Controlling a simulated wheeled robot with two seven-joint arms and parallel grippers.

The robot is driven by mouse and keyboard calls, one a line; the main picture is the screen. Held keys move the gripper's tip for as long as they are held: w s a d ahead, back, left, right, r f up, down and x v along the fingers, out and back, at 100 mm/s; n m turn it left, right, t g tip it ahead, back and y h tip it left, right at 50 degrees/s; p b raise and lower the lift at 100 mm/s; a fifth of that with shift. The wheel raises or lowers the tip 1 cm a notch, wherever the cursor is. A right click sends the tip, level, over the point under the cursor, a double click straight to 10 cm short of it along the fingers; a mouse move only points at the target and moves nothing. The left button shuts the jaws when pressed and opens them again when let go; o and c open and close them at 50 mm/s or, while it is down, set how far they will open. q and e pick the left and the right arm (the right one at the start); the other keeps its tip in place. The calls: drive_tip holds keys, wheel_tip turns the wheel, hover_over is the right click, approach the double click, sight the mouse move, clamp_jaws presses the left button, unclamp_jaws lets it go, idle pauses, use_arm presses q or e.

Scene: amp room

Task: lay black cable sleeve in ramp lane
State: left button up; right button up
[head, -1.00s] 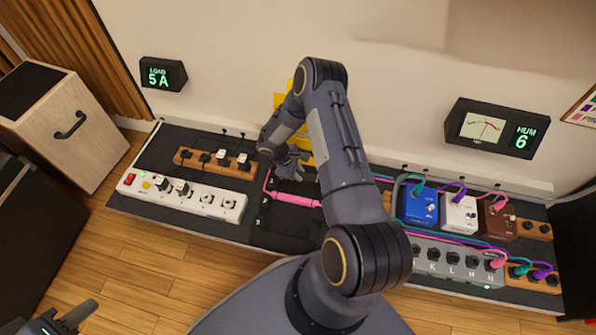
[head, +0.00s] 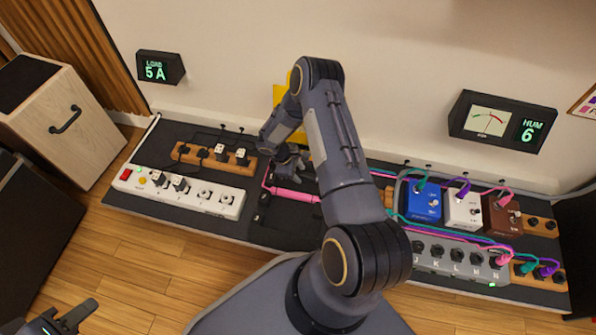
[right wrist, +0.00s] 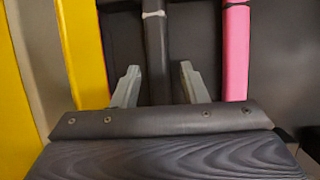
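The black cable sleeve (right wrist: 156,50) shows in the right wrist view as a dark strip with a pale band near the top. My right gripper (right wrist: 159,82) is open, with one finger on each side of the sleeve and small gaps between. In the head view my right gripper (head: 290,160) is low over the dark board, and its arm hides much of what lies beneath. A pink sleeve (right wrist: 236,55) lies to the right of the fingers; it also shows in the head view (head: 294,195). My left gripper (head: 66,319) is open and empty at the lower left.
A yellow piece (right wrist: 85,55) is left of the fingers. A white power strip (head: 178,192) and a wooden socket block (head: 214,157) stand left on the board. Blue (head: 422,205), white (head: 462,211) and brown pedals with coloured cables are on the right. A wall is close behind.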

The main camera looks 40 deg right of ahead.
drive_tip(key=shift+o, duration=0.5)
drive_tip(key=p+v, duration=0.3)
drive_tip(key=v, duration=0.5)
